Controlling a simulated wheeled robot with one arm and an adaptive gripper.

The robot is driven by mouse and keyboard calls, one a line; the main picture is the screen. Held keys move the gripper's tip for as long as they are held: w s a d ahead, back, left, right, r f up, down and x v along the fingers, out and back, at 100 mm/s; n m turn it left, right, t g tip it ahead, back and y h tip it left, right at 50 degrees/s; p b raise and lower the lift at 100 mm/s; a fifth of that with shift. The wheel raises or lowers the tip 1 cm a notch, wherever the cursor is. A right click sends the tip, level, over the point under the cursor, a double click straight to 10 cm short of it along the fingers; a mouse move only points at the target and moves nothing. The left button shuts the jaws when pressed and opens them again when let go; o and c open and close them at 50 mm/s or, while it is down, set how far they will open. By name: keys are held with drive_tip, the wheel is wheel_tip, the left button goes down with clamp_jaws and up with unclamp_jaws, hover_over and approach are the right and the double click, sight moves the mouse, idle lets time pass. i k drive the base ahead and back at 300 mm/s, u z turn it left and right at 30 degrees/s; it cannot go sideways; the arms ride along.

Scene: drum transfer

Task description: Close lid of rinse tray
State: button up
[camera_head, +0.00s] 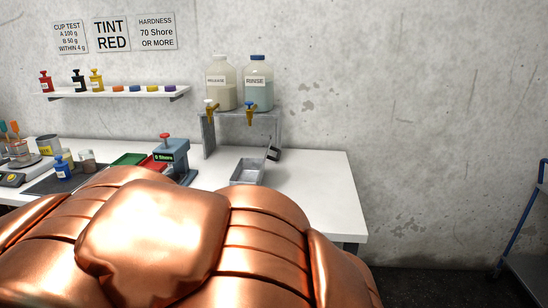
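A grey metal tray (248,171) sits on the white table below the rinse bottle, and its top looks open. A small grey and dark piece (273,154) stands up at its back right corner. I cannot tell whether this piece is the lid or its handle. The bottle labelled RINSE (258,84) holds pale blue liquid and has a tap with a blue knob above the tray. My gripper is not in view. The near side of the tray is partly hidden.
A grey stand (279,131) holds the rinse bottle and the release bottle (222,86). A Shore gauge (171,160) stands left of the tray. The white table (322,190) is clear to the tray's right. A blue-framed cart (527,225) is at the far right.

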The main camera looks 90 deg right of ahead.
sight(272, 158)
drive_tip(key=z, duration=0.05)
drive_tip(key=k, duration=1.35)
drive_tip(key=z, duration=2)
drive_tip(key=k, duration=0.35)
drive_tip(key=u, duration=0.45)
drive_tip(key=i, duration=1.3)
drive_tip(key=z, duration=0.2)
